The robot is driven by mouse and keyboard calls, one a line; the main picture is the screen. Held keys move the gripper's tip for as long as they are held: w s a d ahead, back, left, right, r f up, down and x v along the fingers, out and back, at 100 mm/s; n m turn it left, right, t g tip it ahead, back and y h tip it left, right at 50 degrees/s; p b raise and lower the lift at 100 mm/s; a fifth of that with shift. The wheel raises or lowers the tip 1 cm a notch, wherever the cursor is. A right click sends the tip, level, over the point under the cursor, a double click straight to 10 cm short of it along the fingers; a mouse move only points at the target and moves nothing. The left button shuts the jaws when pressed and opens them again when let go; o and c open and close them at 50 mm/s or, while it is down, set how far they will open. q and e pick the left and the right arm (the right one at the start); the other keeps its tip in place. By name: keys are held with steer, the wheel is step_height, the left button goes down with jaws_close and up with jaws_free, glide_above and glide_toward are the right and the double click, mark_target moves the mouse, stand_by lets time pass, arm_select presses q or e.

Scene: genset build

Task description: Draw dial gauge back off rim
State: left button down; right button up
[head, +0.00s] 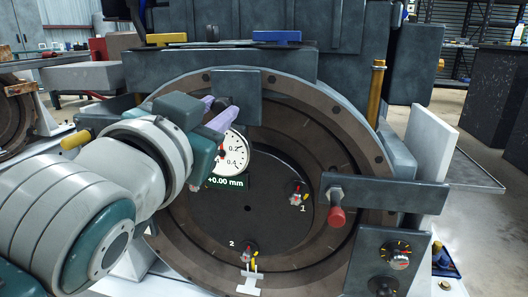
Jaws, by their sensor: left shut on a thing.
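The dial gauge (237,156) has a white round face with black numerals and shows left of centre in the head view. A dark readout under it reads +0.00 mm. My left gripper (219,113), with pale purple fingers, is shut on the gauge at its upper left side. My wrist partly hides the gauge's left side. The brown round rim (349,124) with bolt holes surrounds a dark recessed disc (257,198). The gauge stands in front of the rim's upper left part; whether its tip touches the rim is hidden. My right gripper is not in view.
Small knobs marked 1 (297,196) and 2 (246,250) sit inside the ring. A grey bar (390,192) with a red handle (336,216) crosses the rim's right side. A dark plate (235,86) stands at the top. Open floor lies at far right.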

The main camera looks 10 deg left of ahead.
arm_select(q)
steer(key=shift+s+p, duration=0.8)
steer(key=shift+s, duration=0.65)
stand_by(0.5)
steer(key=c, duration=1)
jaws_free()
steer(key=shift+c, duration=0.2)
steer(key=shift+o, duration=1.4)
steer(key=shift+s, duration=0.15)
steer(key=shift+o, duration=0.8)
steer(key=s+p, duration=0.2)
steer(key=s, duration=0.4)
steer(key=shift+a, duration=0.15)
